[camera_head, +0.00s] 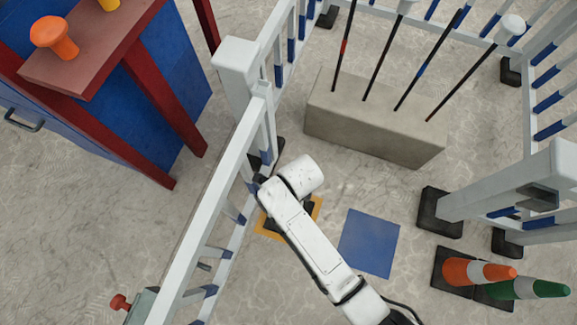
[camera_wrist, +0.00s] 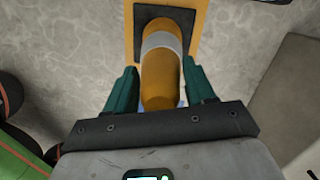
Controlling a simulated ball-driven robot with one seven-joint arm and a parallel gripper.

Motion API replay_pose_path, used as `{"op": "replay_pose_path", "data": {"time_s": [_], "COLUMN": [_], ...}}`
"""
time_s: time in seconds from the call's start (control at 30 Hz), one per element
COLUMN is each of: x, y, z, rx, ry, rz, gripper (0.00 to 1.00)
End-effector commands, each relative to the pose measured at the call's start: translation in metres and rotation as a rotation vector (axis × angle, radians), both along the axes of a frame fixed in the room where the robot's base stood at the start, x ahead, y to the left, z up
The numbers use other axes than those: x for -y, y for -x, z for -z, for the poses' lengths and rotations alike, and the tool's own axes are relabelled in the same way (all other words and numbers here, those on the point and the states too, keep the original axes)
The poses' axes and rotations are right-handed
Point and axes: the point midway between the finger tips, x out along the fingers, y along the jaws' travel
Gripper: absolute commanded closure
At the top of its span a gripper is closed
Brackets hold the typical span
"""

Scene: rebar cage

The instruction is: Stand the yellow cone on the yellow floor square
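The yellow cone (camera_wrist: 160,70) has a pale grey band and a black square base. In the wrist view it stands upright relative to the floor, its base over the yellow floor square (camera_wrist: 201,30), whose border shows around it. I cannot tell whether the base touches the floor. My gripper (camera_wrist: 161,80) is above the square, its green fingers on either side of the cone, very close to it; I cannot tell whether they press on it.
A blue floor square (camera_head: 369,243) lies just right. A concrete block (camera_head: 370,128) with upright rods stands behind. A white railing (camera_head: 215,200) runs close on the left.

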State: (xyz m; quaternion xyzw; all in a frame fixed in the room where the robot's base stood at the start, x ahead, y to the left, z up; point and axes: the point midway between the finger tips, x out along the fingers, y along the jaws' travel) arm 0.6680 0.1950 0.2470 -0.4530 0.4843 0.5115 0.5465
Motion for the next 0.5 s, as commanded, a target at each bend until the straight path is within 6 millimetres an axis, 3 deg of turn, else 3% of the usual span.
{"op": "replay_pose_path", "data": {"time_s": [0.2, 0.5], "x": [0.0, 0.0], "y": [-0.0002, -0.0001], "z": [-0.0003, -0.0035], "rx": [0.0, 0.0], "ry": [0.0, 0.0], "rz": [0.0, 0.0], "gripper": [0.25, 0.25]}}
